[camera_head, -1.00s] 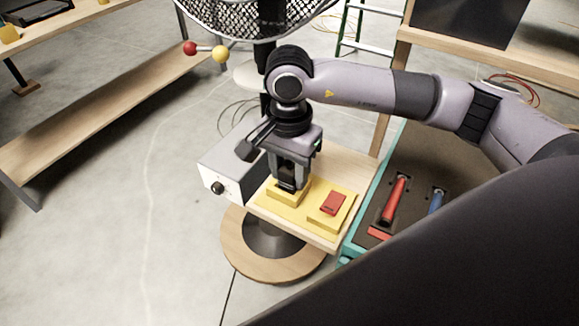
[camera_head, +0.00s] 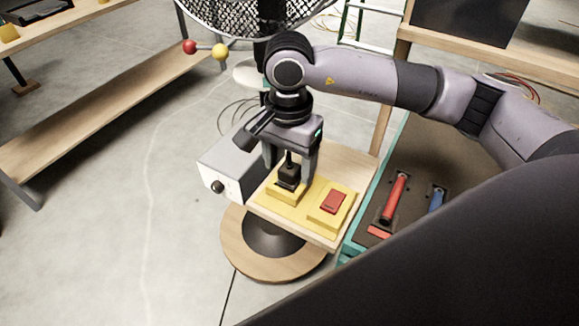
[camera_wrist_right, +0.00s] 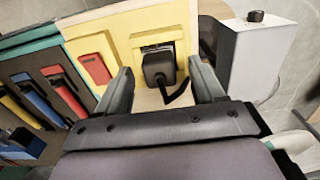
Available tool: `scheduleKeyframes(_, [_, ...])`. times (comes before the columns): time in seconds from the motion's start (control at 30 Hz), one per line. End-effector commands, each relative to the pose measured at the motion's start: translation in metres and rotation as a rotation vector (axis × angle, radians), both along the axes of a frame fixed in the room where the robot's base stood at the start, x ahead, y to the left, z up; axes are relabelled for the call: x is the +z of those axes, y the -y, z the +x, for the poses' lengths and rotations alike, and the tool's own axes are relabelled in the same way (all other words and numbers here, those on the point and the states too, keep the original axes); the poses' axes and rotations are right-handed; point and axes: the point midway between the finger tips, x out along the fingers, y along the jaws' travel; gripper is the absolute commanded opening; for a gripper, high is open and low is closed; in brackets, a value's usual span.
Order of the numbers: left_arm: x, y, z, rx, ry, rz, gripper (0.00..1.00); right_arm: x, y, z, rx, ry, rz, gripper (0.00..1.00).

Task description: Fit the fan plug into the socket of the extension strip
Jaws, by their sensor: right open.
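The black fan plug (camera_head: 289,174) stands upright at the socket block of the yellow extension strip (camera_head: 308,211). In the right wrist view the plug (camera_wrist_right: 158,68) sits against the socket face of the strip (camera_wrist_right: 121,27), with its cord bending away from it. How deep its pins sit is hidden. My right gripper (camera_head: 290,172) is open, its fingers apart on either side of the plug and not closed on it. In the right wrist view the open fingers (camera_wrist_right: 163,88) also show clear of the plug. My left gripper does not show.
A white box with a black knob (camera_head: 228,167) stands beside the strip. A red switch (camera_head: 333,202) is on the strip. A tray with red and blue tools (camera_head: 396,198) lies to the right. The fan (camera_head: 225,15) rises behind.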

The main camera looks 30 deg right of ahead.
Motion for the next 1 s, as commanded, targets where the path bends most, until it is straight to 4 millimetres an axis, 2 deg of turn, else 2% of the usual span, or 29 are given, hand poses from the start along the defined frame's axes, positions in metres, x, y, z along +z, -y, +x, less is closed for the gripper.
scheduleKeyframes(0.2, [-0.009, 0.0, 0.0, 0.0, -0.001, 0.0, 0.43, 0.049, -0.001, 0.001, 0.001, 0.006, 0.001, 0.68])
scheduleKeyframes(0.43, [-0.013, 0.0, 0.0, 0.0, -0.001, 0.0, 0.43, 0.089, -0.001, 0.001, 0.0, 0.004, 0.0, 0.68])
scheduleKeyframes(0.6, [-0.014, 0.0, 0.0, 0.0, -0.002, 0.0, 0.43, 0.102, 0.0, 0.0, 0.0, 0.001, -0.001, 0.68])
scheduleKeyframes(1.0, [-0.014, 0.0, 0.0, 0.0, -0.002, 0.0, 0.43, 0.103, 0.0, 0.0, 0.0, -0.001, -0.001, 0.68])
